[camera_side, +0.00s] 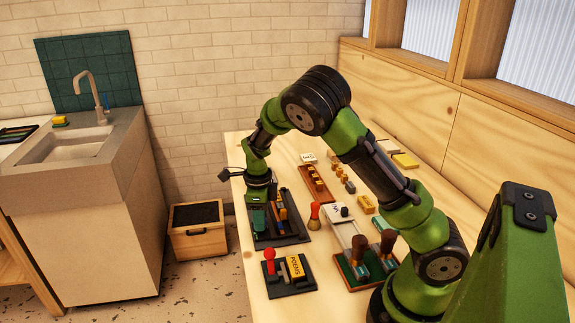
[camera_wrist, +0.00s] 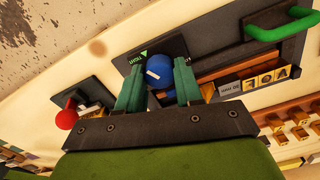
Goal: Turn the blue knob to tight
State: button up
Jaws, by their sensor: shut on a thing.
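The blue knob (camera_wrist: 159,72) shows in the wrist view on a dark panel (camera_wrist: 177,46). It carries a pale mark on its face. A green arrow and the word "TIGHT" are printed on the panel beside it. My gripper (camera_wrist: 159,80) has its two teal fingers on either side of the knob and is shut on it. In the side view my gripper (camera_side: 259,214) reaches down over the left part of the dark panel (camera_side: 292,239), and the knob is hidden there.
A board with a red-ball lever (camera_side: 269,255) stands in front of the panel. A red-topped wooden piece (camera_side: 314,217) stands to the right, near a green board with brown-handled stamps (camera_side: 358,252). A green handle (camera_wrist: 280,24) rises from the panel's other end.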

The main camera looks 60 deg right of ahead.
dwell(0.4)
jog(key=o, duration=1)
jog(key=shift+o, duration=0.2)
notch_tip(320, 180, up, 17)
